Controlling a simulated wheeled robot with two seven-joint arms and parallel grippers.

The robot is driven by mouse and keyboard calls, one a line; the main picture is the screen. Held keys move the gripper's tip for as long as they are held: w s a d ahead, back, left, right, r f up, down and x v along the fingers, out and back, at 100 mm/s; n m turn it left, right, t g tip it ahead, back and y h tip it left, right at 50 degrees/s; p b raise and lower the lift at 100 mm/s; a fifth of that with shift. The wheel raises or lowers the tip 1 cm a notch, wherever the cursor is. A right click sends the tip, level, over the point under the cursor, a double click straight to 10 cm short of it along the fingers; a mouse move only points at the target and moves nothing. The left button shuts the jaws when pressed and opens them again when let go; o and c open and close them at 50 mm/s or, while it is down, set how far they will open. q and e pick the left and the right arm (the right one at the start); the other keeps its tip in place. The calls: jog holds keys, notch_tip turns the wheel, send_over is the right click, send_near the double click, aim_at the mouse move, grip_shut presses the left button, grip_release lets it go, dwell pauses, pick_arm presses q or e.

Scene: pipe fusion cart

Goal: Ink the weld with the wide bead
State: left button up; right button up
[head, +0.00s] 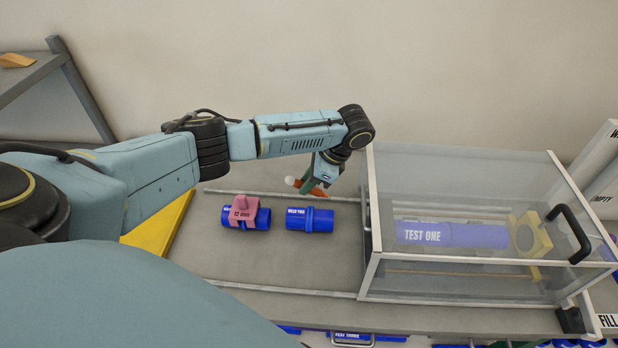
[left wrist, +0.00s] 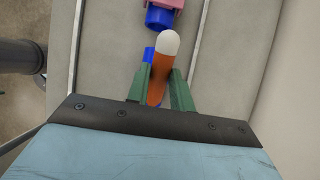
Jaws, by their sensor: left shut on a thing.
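My left gripper (head: 314,186) is shut on an orange marker (head: 293,182) with a white rounded end. It holds the marker tilted, just behind a blue pipe piece (head: 318,221) with a raised band, whose label seems to read WELD TWO. In the left wrist view the green fingers grip the marker (left wrist: 159,85), which partly hides a blue piece (left wrist: 149,54). Another blue pipe piece (head: 262,219) lies to the left with a pink clamp-like block (head: 240,212) around it. The bead widths are too small to compare. My right gripper is out of view.
A clear-walled box (head: 460,275) with a black handle (head: 570,234) stands at the right, holding a blue pipe (head: 470,236) labelled TEST ONE. A yellow panel (head: 160,228) is at the left. The grey bench (head: 270,262) is clear in front of the pipes.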

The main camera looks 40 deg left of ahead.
pick_arm(q)
jog(key=shift+r+p, duration=0.15)
jog(key=shift+p, duration=0.2)
jog(key=shift+f, duration=0.85)
jog(key=shift+f+b, duration=1.4)
jog(key=shift+f, duration=0.95)
jog(key=shift+a+f, duration=0.1)
jog(key=shift+f, duration=0.1)
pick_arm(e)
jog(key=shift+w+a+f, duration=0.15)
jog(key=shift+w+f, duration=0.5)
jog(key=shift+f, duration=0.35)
pick_arm(q)
jog(key=shift+f, duration=0.25)
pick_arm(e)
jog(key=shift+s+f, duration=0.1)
pick_arm(q)
jog(key=shift+w+d, duration=0.15)
jog(key=shift+d, duration=0.05)
jog(key=shift+w+d, duration=0.15)
jog(key=shift+d, duration=0.1)
